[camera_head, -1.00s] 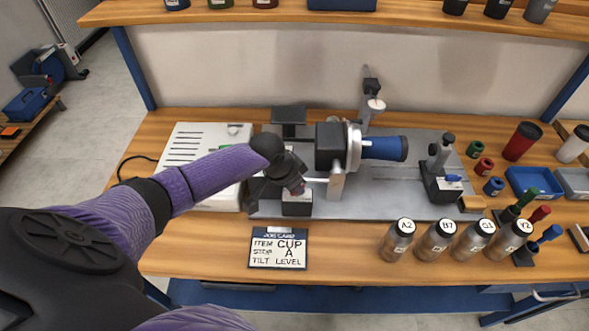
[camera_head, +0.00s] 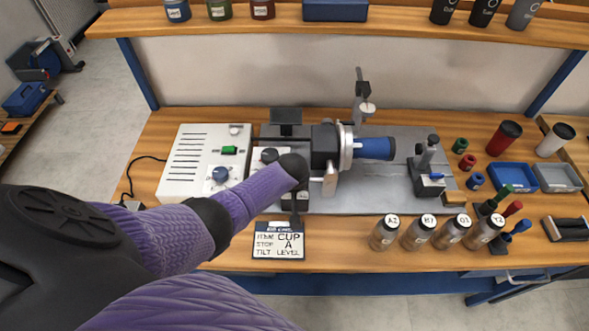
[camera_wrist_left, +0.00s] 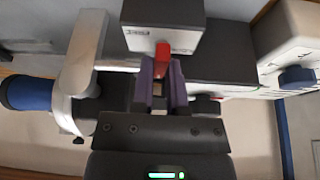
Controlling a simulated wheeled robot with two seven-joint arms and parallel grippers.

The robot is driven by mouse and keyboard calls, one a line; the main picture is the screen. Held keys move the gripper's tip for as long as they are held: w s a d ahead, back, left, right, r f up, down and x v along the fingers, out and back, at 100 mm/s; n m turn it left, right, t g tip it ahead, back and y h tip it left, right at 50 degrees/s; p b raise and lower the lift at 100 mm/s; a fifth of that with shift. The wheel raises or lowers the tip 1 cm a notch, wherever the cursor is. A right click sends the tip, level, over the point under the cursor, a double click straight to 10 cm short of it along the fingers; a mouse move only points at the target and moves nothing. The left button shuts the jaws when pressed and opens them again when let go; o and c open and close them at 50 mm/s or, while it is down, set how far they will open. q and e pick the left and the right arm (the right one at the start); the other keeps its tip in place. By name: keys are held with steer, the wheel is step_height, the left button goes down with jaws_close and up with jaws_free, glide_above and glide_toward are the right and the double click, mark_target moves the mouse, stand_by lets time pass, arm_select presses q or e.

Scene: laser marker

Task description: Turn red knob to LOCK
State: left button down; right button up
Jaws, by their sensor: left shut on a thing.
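The red knob (camera_wrist_left: 162,52) shows in the left wrist view on the face of a dark box (camera_wrist_left: 165,20) with a light, lettered panel. The purple fingers of my left gripper (camera_wrist_left: 163,76) are closed on the knob, one on each side. The panel lettering is too small and partly covered to read, so the knob's setting cannot be told. In the head view, my left forearm and wrist hide the knob and the fingertips. My right gripper is in neither view.
A clamped blue cup (camera_head: 374,148) lies in the rotary chuck (camera_head: 346,148). A white control box (camera_head: 190,170) stands left of it. A job card (camera_head: 278,241) and several labelled bottles (camera_head: 385,233) line the bench front. A blue tray (camera_head: 512,177) is at right.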

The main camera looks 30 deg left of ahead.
arm_select(q)
steer(key=shift+n, duration=0.5)
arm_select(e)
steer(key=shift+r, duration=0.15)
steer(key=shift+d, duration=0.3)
arm_select(q)
steer(key=c, duration=0.9)
jaws_free()
steer(key=p+v, duration=0.6)
steer(key=v, duration=0.4)
steer(key=shift+w+d+p, duration=0.1)
steer(key=shift+d+p, duration=0.1)
steer(key=shift+p, duration=0.2)
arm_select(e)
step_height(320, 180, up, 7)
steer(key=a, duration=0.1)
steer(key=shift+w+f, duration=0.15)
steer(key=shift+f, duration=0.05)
